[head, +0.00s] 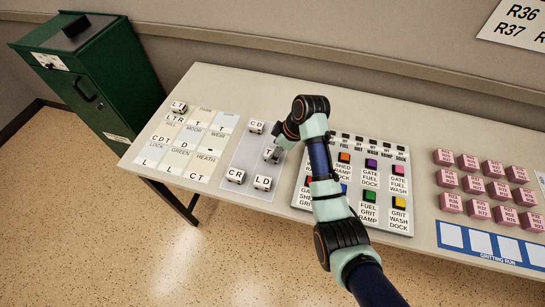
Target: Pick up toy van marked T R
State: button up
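A small white toy van (268,154) stands near the middle of a pale grey mat (243,151) on the table. I can read a T on its roof; the rest of its marking is covered by my arm. My gripper (277,158) is low at this van's right side, largely hidden by my own wrist. I cannot tell whether its fingers are open, shut or touching the van. Other white vans on the mat are marked CD (256,127), CR (235,176) and LD (263,183).
A van marked LT (180,106) stands on a lettered chart (188,148) at the left. A board with coloured blocks (398,227) lies right of the mat, under my arm. Pink blocks (472,182) fill the right side. A green cabinet (95,80) stands left of the table.

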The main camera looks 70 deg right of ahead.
jog(key=x, duration=0.3)
jog(key=shift+a+b, duration=0.1)
jog(key=shift+b, duration=0.25)
jog(key=shift+r, duration=0.1)
jog(key=c, duration=1.2)
notch_tip(320, 180, up, 20)
jog(key=p, duration=0.9)
